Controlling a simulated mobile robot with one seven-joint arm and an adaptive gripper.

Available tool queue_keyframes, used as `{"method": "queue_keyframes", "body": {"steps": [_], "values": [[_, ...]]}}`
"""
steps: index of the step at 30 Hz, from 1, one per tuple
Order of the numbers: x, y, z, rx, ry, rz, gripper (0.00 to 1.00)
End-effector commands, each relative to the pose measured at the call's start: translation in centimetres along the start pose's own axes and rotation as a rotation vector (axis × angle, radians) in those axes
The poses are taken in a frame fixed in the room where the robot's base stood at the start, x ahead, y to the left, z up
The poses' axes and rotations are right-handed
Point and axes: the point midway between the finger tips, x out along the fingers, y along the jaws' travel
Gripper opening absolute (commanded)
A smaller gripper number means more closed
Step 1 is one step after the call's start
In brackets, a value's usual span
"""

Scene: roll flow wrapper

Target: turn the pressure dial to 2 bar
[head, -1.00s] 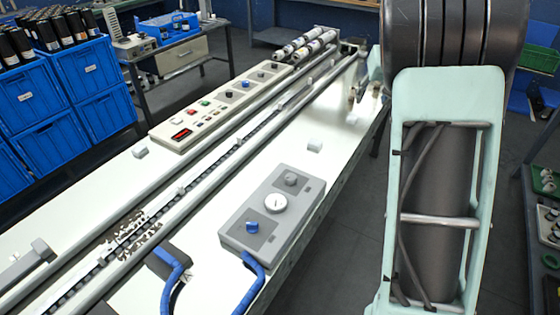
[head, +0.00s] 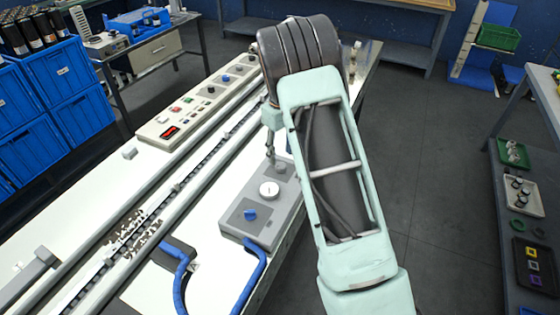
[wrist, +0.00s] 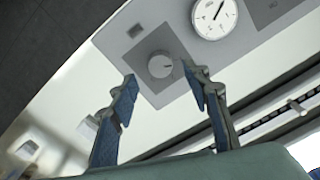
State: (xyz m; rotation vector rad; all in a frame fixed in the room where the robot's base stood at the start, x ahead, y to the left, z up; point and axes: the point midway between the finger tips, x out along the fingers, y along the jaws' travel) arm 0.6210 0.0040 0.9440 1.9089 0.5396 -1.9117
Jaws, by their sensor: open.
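A grey control box (head: 233,222) on the white machine bed carries a blue knob (head: 250,214), a round white gauge (head: 269,189) and a grey knob (head: 280,168). In the wrist view the grey knob (wrist: 160,65) sits on a darker grey square, with the gauge (wrist: 213,17) up to its right. The gauge's dark needle shows, but its numbers are too small to read. My gripper (wrist: 157,75) is open and empty, its two blue-padded fingers apart with the grey knob beyond and between their tips. In the head view my gripper (head: 271,150) hangs at the box's far end.
Blue bent tubes (head: 180,270) stand in front of the box. Blue crates (head: 60,95) stand at the left. Clear floor (head: 430,180) lies to the right.

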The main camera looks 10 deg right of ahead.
Motion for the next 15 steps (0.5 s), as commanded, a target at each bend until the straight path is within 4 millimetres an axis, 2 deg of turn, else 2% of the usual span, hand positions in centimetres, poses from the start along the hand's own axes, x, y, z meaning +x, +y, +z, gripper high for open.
{"method": "queue_keyframes", "body": {"steps": [3,6,15], "values": [[2.1,0.0,0.1,0.0,-0.004,-0.001,0.44],[3.3,0.0,0.0,0.001,-0.001,-0.001,0.44],[4.6,0.0,0.0,0.0,0.001,0.001,0.44]]}}
